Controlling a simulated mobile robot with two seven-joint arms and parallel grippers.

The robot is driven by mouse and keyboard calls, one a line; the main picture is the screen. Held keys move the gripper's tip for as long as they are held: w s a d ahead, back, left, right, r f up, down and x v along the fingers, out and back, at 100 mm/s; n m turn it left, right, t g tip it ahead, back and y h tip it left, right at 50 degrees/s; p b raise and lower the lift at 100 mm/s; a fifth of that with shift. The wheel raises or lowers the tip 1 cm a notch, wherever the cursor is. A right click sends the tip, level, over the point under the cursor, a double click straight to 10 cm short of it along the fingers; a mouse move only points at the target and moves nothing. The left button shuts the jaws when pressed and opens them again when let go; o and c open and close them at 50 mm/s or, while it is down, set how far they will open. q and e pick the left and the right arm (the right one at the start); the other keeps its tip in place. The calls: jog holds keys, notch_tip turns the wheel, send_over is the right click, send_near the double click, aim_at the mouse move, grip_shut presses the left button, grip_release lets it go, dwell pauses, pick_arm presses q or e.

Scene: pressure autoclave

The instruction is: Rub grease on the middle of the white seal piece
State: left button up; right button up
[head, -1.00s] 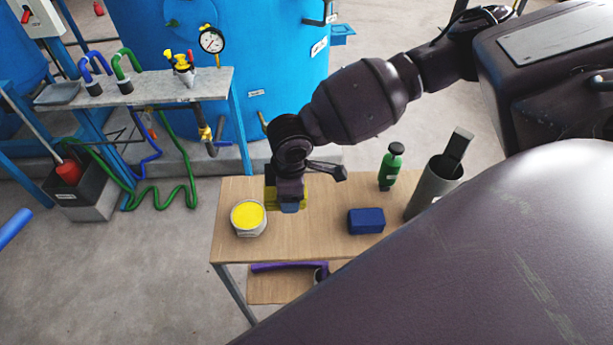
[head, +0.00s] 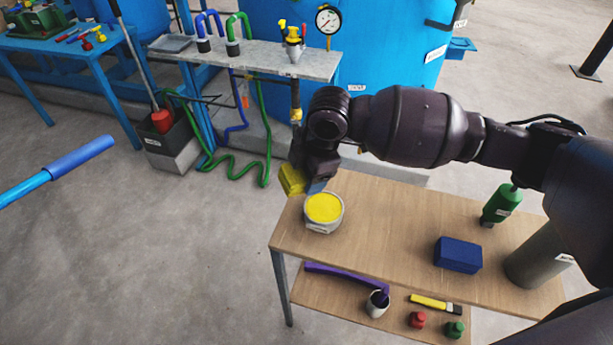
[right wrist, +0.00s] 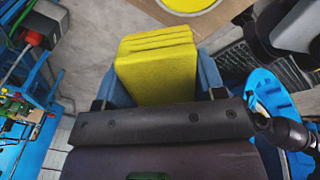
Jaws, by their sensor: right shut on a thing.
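My right gripper (head: 308,180) is shut on a yellow folded cloth or pad (head: 292,179), just behind and left of an open tub of yellow grease (head: 323,207) on the wooden table. In the right wrist view the layered yellow pad (right wrist: 157,68) sits between the blue fingers of the right gripper (right wrist: 160,85). The tub's rim and yellow fill (right wrist: 190,4) show at the top edge there. I cannot make out whether grease is on the pad. I cannot pick out a white seal piece in either view. My left gripper is not in view.
The wooden table (head: 390,225) also holds a blue box (head: 458,254), a green bottle (head: 501,204) and a grey cylinder (head: 541,256). A grey shelf (head: 255,60) with hooks and valve stands behind. A blue bar (head: 60,172) juts in at left.

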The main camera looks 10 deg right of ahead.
jog(key=shift+f, duration=0.1)
jog(key=shift+f+b, duration=0.3)
jog(key=shift+f, duration=0.05)
notch_tip(320, 180, down, 2)
jog(key=shift+b, duration=0.6)
jog(key=shift+f+b, duration=0.4)
jog(key=shift+f, duration=0.3)
jog(key=shift+f+b, duration=0.5)
jog(key=shift+f, duration=0.25)
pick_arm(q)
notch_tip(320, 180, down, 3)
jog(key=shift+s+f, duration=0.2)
